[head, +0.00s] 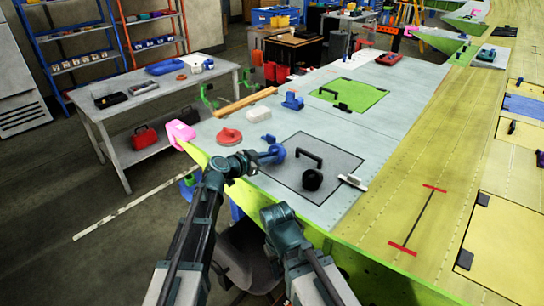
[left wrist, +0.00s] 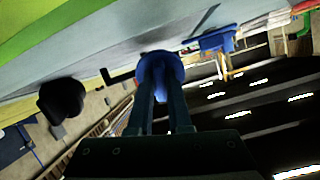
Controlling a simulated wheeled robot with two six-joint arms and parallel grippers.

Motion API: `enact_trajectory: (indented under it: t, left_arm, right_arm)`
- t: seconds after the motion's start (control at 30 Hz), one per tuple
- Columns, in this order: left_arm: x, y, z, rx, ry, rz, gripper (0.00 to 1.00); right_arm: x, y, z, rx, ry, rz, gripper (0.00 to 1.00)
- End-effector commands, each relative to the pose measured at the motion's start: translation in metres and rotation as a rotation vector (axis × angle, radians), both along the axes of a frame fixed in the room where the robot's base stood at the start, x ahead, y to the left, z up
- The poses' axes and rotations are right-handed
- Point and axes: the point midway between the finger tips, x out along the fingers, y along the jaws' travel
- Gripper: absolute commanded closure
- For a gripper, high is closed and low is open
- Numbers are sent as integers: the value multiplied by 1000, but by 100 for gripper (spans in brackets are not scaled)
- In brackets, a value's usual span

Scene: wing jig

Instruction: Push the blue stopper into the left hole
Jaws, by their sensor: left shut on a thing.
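The blue stopper (head: 277,153) is a round, flanged piece at the tip of my left gripper (head: 263,157), by the left edge of the dark grey panel (head: 325,153). My left gripper is shut on it. In the left wrist view the blue stopper (left wrist: 158,68) sits between the two finger ends, close to the grey surface. I cannot tell whether it touches that surface. I see no left hole; the stopper and gripper may hide it. A black round knob (head: 312,180) stands on the panel to the right. My right gripper does not show; only its arm is visible.
A black handle (head: 309,156) rises from the panel near the stopper. A red disc (head: 229,136), a small blue block (head: 268,138), a blue clamp (head: 292,101) and a wooden bar (head: 246,101) lie behind. A white piece (head: 353,182) lies at the panel's right edge.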

Motion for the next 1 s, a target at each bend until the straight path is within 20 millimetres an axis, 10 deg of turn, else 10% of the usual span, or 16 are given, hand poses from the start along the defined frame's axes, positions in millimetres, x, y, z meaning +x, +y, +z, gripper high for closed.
enact_trajectory:
  t: [0.53, 1.0]
  left_arm:
    - [0, 0, 47, -1, 0, 0, 100]
    - [0, 0, 48, -1, 0, 0, 100]
  right_arm:
    - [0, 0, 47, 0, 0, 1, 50]
    - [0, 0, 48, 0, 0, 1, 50]
